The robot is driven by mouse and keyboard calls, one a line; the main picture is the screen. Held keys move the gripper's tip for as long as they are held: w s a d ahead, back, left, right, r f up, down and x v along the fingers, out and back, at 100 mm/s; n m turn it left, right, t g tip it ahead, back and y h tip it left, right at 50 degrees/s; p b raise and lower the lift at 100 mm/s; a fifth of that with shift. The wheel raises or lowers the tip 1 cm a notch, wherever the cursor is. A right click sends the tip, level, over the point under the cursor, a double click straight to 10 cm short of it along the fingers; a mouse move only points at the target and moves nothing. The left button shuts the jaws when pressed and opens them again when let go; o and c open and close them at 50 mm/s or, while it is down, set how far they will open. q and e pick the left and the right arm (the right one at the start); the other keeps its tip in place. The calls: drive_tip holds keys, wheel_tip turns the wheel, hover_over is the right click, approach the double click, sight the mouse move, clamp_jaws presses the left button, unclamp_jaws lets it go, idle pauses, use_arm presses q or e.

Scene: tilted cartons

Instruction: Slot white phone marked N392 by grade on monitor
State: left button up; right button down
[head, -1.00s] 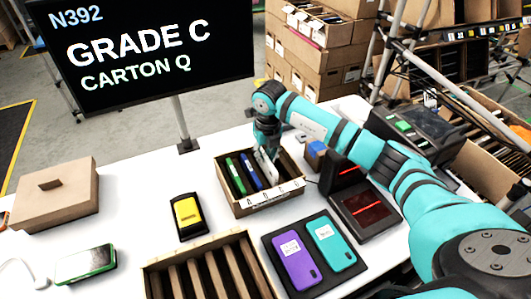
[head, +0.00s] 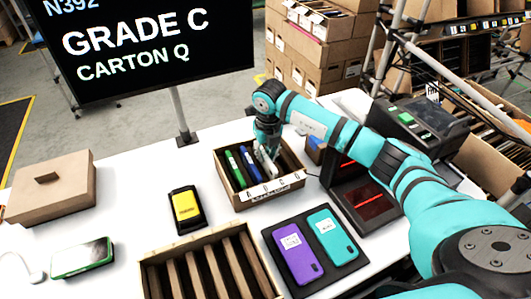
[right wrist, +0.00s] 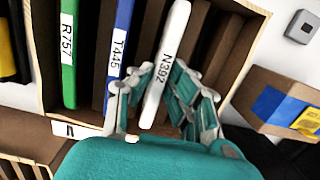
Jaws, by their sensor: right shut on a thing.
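The monitor (head: 150,45) reads N392, GRADE C, CARTON Q. My right gripper (head: 268,150) is shut on the white phone (head: 262,164), between its fingers (right wrist: 155,105) in the right wrist view. There the white phone (right wrist: 166,60) shows its N392 label. It stands on edge, low in the slotted carton (head: 287,194), just right of a blue phone (head: 248,166) labelled T445. A green phone (head: 234,168) labelled R757 stands farther left. Whether the white phone touches the carton's floor is hidden. Letters on the carton's front strip are too small to read surely. My left gripper is out of view.
A wooden rack (head: 187,243) with empty slots stands in front. A dark tray (head: 313,284) holds a purple phone (head: 292,252) and a teal phone (head: 331,233). A yellow-screened device (head: 186,208), a green-edged phone (head: 82,258) and a lidded box (head: 52,193) lie left.

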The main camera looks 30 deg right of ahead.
drive_tip(key=shift+f, duration=0.25)
idle(0.6)
drive_tip(key=c, duration=1.2)
unclamp_jaws()
wheel_tip(320, 180, up, 12)
drive_tip(key=s, duration=0.1)
drive_tip(key=shift+s, duration=0.25)
wheel_tip(320, 180, up, 7)
drive_tip(key=p, duration=0.4)
